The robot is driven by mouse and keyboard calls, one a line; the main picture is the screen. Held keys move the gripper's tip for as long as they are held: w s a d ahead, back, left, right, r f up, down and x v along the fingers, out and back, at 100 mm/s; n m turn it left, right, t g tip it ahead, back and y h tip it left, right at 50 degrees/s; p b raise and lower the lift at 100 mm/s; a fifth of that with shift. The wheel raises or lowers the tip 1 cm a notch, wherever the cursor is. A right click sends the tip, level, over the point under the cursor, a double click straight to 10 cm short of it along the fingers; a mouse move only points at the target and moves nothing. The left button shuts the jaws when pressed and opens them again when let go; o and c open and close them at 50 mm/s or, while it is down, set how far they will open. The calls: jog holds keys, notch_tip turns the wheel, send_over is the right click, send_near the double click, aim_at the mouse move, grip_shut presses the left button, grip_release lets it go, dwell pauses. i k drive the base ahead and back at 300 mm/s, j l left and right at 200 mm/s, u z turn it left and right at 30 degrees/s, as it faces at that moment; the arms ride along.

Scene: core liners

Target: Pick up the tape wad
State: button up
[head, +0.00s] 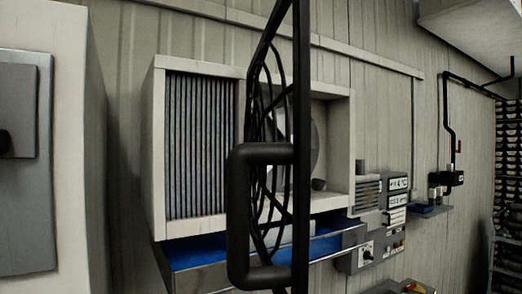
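I cannot pick out a tape wad for certain. A small dark grey lump (318,184) sits on the floor of the open right compartment of a pale cabinet (200,228), in front of a large grey disc (313,140). It is too small to tell what it is. No gripper fingers show in the head view, so I cannot see whether my gripper holds anything.
A black upright post (301,120) with a thick loop handle (239,215) and hanging black cables (268,100) blocks the middle view. A blue-topped ledge (200,252) runs below the cabinet. Control boxes (368,252) are at right, a pale cabinet (62,45) at left.

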aim_at(318, 190)
jog(key=i+l+z, duration=0.5)
jog(key=i+z, duration=0.25)
jog(key=i+l+z, duration=0.1)
jog(key=i+z, duration=0.3)
jog(key=i+u, duration=0.25)
jog(key=u, duration=0.15)
jog(key=i+u, duration=0.5)
jog(key=u, duration=0.25)
jog(key=i+j+u, duration=0.3)
jog(key=u, duration=0.15)
jog(key=i+j+u, duration=0.1)
jog(key=i+u, duration=0.3)
jog(key=i, duration=0.2)
